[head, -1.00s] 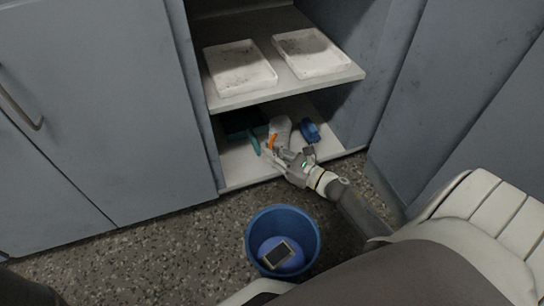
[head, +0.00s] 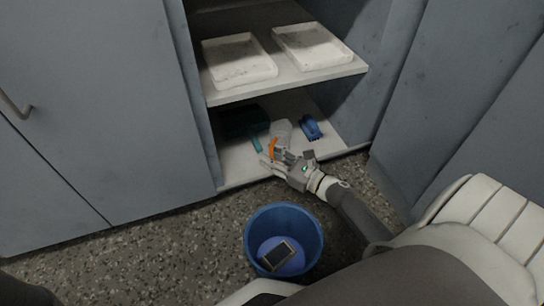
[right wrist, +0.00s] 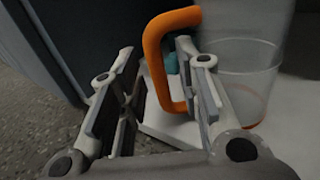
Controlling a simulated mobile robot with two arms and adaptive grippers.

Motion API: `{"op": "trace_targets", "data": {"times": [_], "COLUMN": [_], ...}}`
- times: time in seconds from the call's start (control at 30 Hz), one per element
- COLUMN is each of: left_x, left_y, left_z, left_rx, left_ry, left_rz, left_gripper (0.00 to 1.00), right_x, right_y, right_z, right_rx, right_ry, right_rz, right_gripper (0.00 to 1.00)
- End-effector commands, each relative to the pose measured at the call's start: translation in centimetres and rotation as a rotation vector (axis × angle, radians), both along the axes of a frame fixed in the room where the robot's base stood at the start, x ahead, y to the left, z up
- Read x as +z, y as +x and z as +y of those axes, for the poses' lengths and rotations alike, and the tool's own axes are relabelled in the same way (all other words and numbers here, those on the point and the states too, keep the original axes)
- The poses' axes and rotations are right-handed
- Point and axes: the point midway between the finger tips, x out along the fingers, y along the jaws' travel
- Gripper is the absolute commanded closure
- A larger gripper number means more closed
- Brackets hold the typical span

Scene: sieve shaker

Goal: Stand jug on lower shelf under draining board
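The jug is clear with an orange handle. It stands, apparently upright, on the lower shelf (head: 240,172) of the open cabinet; its body (head: 283,128) shows behind my right gripper (head: 275,158). In the right wrist view, the clear jug (right wrist: 245,65) is at the right and its orange handle (right wrist: 154,58) lies between the spread fingers of my right gripper (right wrist: 155,55). The fingers are apart, with a gap to the left of the handle; the right finger overlaps the handle's lower part. The left gripper is out of view.
A blue brush (head: 310,127) lies right of the jug, and a dark green dustpan-like item (head: 240,121) is behind left. Two white trays (head: 240,72) sit on the shelf above. A blue bucket (head: 250,232) with a blue-and-dark object inside stands on the floor in front.

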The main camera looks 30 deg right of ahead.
Motion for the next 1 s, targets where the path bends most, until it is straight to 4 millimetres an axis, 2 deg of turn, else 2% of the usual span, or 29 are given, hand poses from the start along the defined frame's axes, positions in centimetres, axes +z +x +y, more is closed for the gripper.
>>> {"op": "trace_targets", "data": {"times": [0.3,0.8,1.0], "left_x": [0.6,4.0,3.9], "left_y": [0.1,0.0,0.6], "left_z": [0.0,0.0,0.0], "left_rx": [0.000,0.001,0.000], "left_ry": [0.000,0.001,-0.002], "left_rz": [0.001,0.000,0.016], "left_gripper": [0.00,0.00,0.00], "right_x": [0.6,0.5,0.3], "right_y": [0.0,-9.4,-11.1], "right_z": [0.0,-3.4,-4.1], "right_rx": [0.000,-0.001,-0.001], "right_ry": [0.000,0.000,0.001], "right_rz": [0.000,0.003,0.001], "right_gripper": [0.69,0.69,0.69]}}
